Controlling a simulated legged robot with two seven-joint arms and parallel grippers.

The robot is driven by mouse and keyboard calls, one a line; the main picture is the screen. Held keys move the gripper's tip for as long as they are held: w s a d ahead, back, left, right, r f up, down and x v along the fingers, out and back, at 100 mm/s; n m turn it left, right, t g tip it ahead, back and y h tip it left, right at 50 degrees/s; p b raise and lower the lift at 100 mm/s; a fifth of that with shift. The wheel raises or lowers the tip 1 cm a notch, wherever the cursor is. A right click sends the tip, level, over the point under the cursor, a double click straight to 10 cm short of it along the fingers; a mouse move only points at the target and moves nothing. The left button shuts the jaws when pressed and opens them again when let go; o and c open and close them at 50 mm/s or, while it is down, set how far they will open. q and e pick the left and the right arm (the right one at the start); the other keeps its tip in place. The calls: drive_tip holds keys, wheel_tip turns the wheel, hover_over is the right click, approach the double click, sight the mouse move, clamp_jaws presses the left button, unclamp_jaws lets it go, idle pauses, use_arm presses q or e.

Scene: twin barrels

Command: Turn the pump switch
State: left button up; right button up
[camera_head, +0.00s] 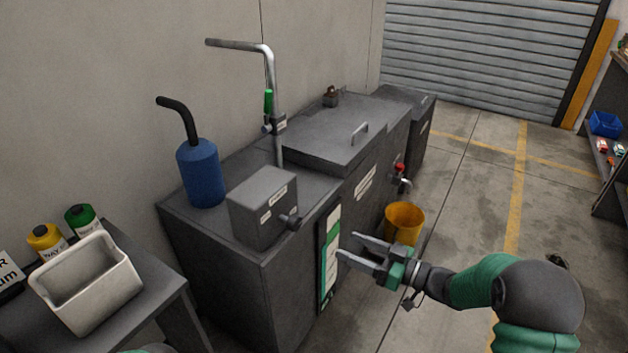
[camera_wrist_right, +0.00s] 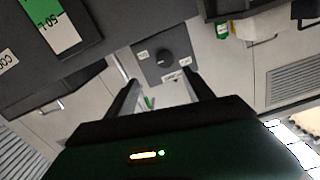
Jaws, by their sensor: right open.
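The pump switch is a dark round knob (camera_head: 290,221) on the front of a grey box (camera_head: 262,200) that sits on the dark machine cabinet. In the right wrist view the knob (camera_wrist_right: 164,58) shows ahead of the fingers, roughly between and beyond their tips, with small white labels around it. My right gripper (camera_head: 347,245) is open and empty. It is to the right of the knob and a little lower in the head view, apart from it, its fingers pointing left toward the cabinet. In the wrist view its fingers (camera_wrist_right: 162,84) are spread. My left gripper is not in view.
A blue cylinder (camera_head: 201,175) with a black hose and a bent metal pipe (camera_head: 272,90) stand on the cabinet. A yellow bucket (camera_head: 404,223) is on the floor behind the gripper. A white bin (camera_head: 88,285) stands on the left table. Floor to the right is open.

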drive_tip(key=b, duration=0.2)
approach(299, 225)
drive_tip(key=b+x, duration=0.2)
drive_tip(key=x, duration=0.8)
drive_tip(key=shift+a+b, duration=0.2)
drive_tip(key=shift+b, duration=0.15)
drive_tip(key=shift+w+a+r, duration=0.1)
drive_tip(key=shift+w+a, duration=0.15)
drive_tip(key=shift+a, duration=0.25)
drive_tip(key=shift+d, duration=0.15)
drive_tip(key=c, duration=0.5)
clamp_jaws()
